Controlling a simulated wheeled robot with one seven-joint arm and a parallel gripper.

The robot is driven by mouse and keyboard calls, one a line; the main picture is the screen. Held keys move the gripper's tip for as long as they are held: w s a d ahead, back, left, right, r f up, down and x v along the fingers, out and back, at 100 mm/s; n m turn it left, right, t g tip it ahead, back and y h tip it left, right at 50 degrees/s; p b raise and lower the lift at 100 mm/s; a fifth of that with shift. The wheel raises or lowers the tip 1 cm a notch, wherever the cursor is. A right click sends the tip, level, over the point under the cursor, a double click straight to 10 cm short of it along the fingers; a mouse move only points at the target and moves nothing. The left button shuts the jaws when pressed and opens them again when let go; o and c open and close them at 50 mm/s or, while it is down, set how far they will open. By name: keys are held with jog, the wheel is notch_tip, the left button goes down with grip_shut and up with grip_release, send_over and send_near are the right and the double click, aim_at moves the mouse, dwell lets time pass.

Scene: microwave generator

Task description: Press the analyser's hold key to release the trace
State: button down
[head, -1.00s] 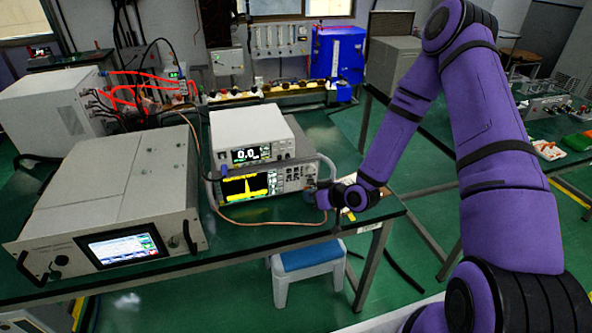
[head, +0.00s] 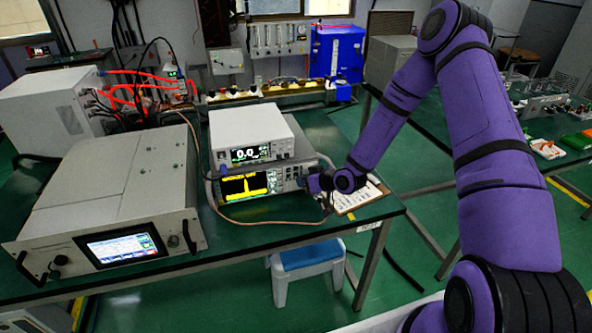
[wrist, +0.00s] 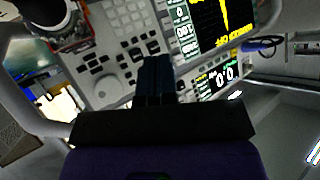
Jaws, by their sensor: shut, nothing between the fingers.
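The analyser (head: 245,186) lies on the green bench with a white meter on top. Its lit screen shows a yellow trace, and its keys are to the right of the screen in the head view. My gripper (head: 311,184) is at the right end of its front panel. In the wrist view the panel appears turned over, with rows of small keys (wrist: 130,22), a round knob (wrist: 107,88) and part of the screen (wrist: 222,18). My gripper (wrist: 155,60) is shut and empty, its dark fingertips over the keys. They hide what is behind them; I cannot tell whether they touch a key or which is the hold key.
The meter (head: 252,137) reads 0.0. A large grey instrument (head: 115,190) stands to the left. A copper-coloured cable (head: 265,223) loops in front of the analyser. A clipboard (head: 358,196) lies at the right under my arm. A blue-topped stool (head: 309,256) stands below the bench edge.

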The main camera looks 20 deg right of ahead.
jog(key=shift+w, duration=1)
jog(key=shift+w, duration=0.1)
dwell(1.3)
jog(key=shift+w, duration=0.35)
jog(key=shift+w, duration=0.35)
dwell(0.6)
jog(key=shift+s, duration=0.15)
dwell(0.3)
jog(key=shift+s, duration=0.65)
jog(key=shift+s, duration=0.1)
jog(key=shift+s, duration=2.4)
